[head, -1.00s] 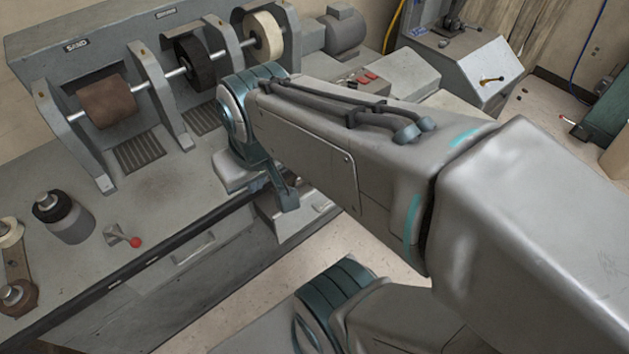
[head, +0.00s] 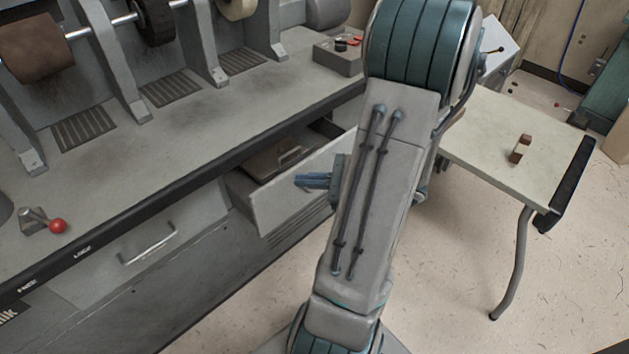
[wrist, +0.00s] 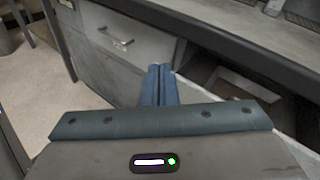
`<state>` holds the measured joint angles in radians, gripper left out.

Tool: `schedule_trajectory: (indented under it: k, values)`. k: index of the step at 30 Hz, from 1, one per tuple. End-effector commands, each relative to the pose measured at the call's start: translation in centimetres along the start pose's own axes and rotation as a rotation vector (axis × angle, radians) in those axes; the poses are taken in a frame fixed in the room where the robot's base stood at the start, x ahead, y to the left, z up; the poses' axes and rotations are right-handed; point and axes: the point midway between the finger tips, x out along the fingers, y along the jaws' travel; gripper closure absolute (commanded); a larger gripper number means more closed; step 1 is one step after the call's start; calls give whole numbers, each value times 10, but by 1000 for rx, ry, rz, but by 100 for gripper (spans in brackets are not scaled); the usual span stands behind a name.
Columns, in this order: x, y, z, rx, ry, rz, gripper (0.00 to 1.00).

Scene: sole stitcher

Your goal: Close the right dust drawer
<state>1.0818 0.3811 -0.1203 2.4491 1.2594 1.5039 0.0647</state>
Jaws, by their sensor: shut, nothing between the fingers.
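The right dust drawer (head: 278,213) stands pulled out of the bench front in the head view. A dark brownish flat piece with a handle lies inside it. Part of the open drawer also shows at the right of the wrist view, cut off by my gripper's body. My gripper (head: 300,181) is at the drawer's front panel in the head view, with its blue fingers pointing left. In the wrist view its fingers (wrist: 159,84) are together and hold nothing. I cannot tell whether they touch the panel. My arm hides the drawer's right end.
The left drawer (head: 148,244) is shut, with a bar handle. A red-knobbed lever (head: 57,226) and a small control box (head: 338,54) sit on the bench. A side table (head: 490,140) carrying a small brown-and-white object stands to the right. The floor below it is clear.

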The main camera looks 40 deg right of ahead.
Motion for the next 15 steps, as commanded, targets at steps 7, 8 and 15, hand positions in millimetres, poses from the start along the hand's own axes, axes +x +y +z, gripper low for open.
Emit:
schedule_trajectory:
  k: [7, 8, 15]
  values:
    - [-67, -33, -115, 227, -103, -456, 100]
    - [-73, -35, -122, 239, -109, -489, 100]
    - [-90, -44, -141, 277, -132, -599, 100]
